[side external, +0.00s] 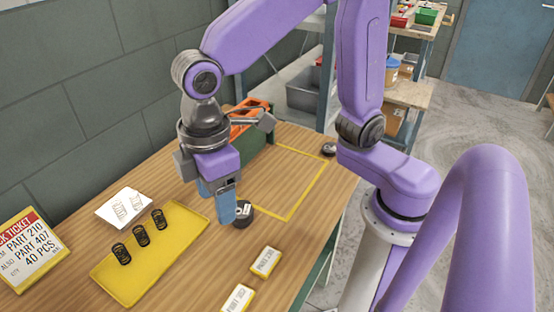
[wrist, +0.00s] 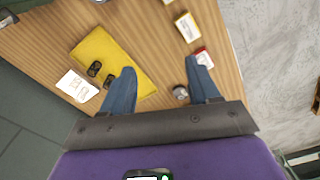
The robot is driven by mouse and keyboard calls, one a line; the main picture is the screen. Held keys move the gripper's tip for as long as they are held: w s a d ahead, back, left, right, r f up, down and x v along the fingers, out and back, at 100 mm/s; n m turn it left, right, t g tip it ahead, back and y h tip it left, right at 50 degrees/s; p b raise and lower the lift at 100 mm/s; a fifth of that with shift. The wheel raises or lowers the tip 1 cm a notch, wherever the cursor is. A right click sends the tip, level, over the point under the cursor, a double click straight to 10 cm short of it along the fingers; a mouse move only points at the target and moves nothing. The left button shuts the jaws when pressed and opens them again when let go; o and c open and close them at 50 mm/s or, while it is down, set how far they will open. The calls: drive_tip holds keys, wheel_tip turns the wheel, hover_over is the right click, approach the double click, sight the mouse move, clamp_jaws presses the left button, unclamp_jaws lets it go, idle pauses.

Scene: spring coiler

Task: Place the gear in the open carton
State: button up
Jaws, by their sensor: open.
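My gripper (side external: 214,207) is open, its blue fingers pointing down just above the table, right of the yellow tray. It also shows in the wrist view (wrist: 161,68) with nothing between the fingertips. A small dark round piece with a pale label (side external: 243,211) sits on the table beside the fingers; in the wrist view it (wrist: 180,93) lies near the right finger. I cannot tell whether it is the gear. A similar dark round piece (side external: 328,149) lies at the table's far right edge. I can make out no open carton; a yellow outline (side external: 289,219) marks bare table.
A yellow tray (side external: 128,290) holds three black springs (side external: 141,235). A drawing sheet (side external: 122,207) and a ticket sign (side external: 30,250) are at left. Small yellow-edged cards (side external: 265,261) lie in front. An orange and green machine (side external: 250,122) stands behind my gripper.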

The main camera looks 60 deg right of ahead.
drive_tip(key=s+d+f, duration=0.1)
drive_tip(key=s+d, duration=0.4)
drive_tip(key=d, duration=0.4)
drive_tip(key=s+d+f, duration=0.2)
drive_tip(key=s+d, duration=0.3)
drive_tip(key=d, duration=0.5)
drive_tip(key=shift+s+m, duration=0.15)
drive_tip(key=shift+m, duration=0.25)
